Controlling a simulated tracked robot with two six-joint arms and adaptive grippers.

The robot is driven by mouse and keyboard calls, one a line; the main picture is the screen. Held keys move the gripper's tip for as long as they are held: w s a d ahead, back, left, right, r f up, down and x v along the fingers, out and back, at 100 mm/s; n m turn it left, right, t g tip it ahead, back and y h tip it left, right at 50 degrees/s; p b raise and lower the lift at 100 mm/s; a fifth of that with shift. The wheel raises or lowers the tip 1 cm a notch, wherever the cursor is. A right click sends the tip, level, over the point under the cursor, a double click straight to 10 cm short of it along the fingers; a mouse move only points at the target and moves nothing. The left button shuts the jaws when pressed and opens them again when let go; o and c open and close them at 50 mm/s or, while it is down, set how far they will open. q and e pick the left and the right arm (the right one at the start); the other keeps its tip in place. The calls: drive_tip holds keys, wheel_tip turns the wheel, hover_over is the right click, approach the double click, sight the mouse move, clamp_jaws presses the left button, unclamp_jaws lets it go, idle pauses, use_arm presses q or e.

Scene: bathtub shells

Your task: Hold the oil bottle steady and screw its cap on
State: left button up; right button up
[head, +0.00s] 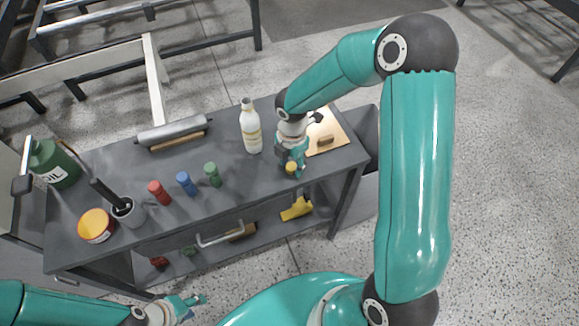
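A white bottle (250,128) with a pale label stands upright on the dark bench, its narrow neck bare. A green container (54,164) marked OIL stands at the bench's left end; I cannot tell which of the two is the oil bottle. A small yellow cap (291,169) is at the fingertips of my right gripper (293,161), right of the white bottle near the bench's front edge. The fingers partly hide it, and I cannot tell whether they grip it. My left gripper (192,303) is open and empty, low in front of the bench, away from both containers.
Red (159,192), blue (187,183) and green (213,174) small containers stand along the front. A tool cup (128,212) and yellow-topped tin (96,225) are at left. A grey roll (172,131) lies behind; a tan board (327,130) is at right.

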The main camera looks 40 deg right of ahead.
sight(292, 165)
drive_tip(key=c, duration=0.3)
wheel_tip(292, 165, up, 20)
drive_tip(key=shift+r+p, duration=0.1)
drive_tip(key=shift+p, duration=0.45)
idle(0.4)
